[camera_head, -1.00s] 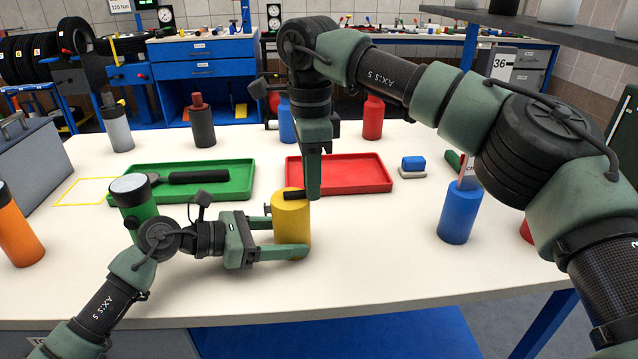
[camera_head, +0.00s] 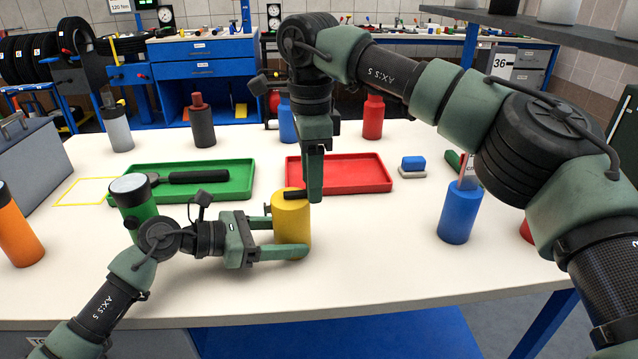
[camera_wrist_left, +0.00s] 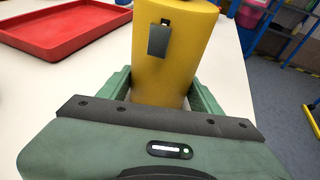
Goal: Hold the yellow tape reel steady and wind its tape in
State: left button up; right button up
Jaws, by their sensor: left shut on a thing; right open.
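The yellow tape reel (camera_head: 291,231) stands upright on the white table near its front edge. A black crank handle (camera_head: 295,194) lies across its top. My left gripper (camera_head: 285,250) is shut on the reel low down, a finger along each side. The left wrist view shows the reel (camera_wrist_left: 172,60) between the fingers, with a dark tab (camera_wrist_left: 158,41) at a small slot in its side. My right gripper (camera_head: 315,175) points down over the reel's top right, beside the crank handle. It is open; its far finger and any contact with the handle are hidden.
Behind the reel lie a red tray (camera_head: 350,175) and a green tray (camera_head: 225,186) holding a black-handled tool. A green cylinder (camera_head: 136,206) stands close to my left wrist, a blue bottle (camera_head: 458,213) to the right. The table between reel and blue bottle is clear.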

jog(key=shift+r, duration=3.3)
pick_arm(q)
jog(key=o, duration=1.3)
jog(key=shift+a, duration=0.1)
